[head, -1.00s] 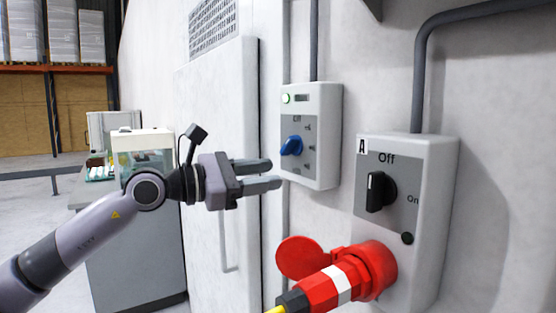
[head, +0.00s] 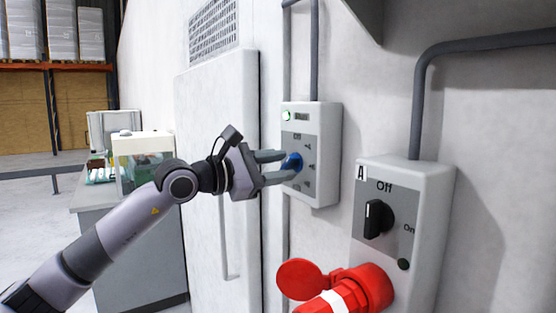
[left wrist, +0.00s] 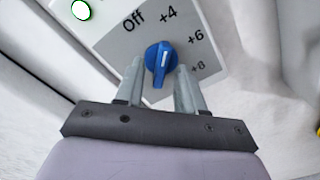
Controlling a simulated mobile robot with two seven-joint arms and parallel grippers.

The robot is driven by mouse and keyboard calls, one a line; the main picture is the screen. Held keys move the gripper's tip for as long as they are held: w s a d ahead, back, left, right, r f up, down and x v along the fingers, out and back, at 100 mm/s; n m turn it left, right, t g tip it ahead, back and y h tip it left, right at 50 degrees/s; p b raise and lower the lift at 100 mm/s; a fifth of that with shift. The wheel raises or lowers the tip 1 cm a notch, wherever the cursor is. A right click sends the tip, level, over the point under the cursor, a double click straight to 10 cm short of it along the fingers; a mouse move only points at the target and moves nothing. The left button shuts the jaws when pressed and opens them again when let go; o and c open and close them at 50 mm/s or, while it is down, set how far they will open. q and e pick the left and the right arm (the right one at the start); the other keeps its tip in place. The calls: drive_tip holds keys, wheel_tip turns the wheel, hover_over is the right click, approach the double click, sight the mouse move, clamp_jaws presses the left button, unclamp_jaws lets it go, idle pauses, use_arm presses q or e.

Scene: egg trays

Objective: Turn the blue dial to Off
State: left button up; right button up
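The blue dial (head: 292,162) is on a grey panel of a white wall box (head: 327,150). In the left wrist view the blue dial (left wrist: 158,58) has a white pointer line, and the labels Off, +4, +6 and +8 are around it. The pointer line stands nearly upright in that view, its upper end towards the +4 to +6 side. My left gripper (head: 281,164) is at the dial, its fingers apart. In the left wrist view the fingers of my left gripper (left wrist: 160,78) are on either side of the dial's lower part; contact is unclear. My right gripper is not in view.
A second box (head: 430,215) to the right carries a black knob (head: 374,218) with Off and On labels. A red plug and socket (head: 365,290) stick out below it. A white door (head: 215,120) with a handle is to the left.

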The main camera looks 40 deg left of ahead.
use_arm(q)
drive_tip(key=shift+w, duration=0.1)
clamp_jaws()
drive_tip(key=shift+f+n, duration=0.1)
drive_tip(key=shift+n, duration=0.2)
drive_tip(key=n+b, duration=0.2)
drive_tip(key=n, duration=0.1)
drive_tip(key=shift+d, duration=0.15)
drive_tip(key=n+b, duration=0.1)
drive_tip(key=n, duration=0.4)
drive_tip(key=shift+d, duration=0.1)
drive_tip(key=shift+n, duration=0.4)
unclamp_jaws()
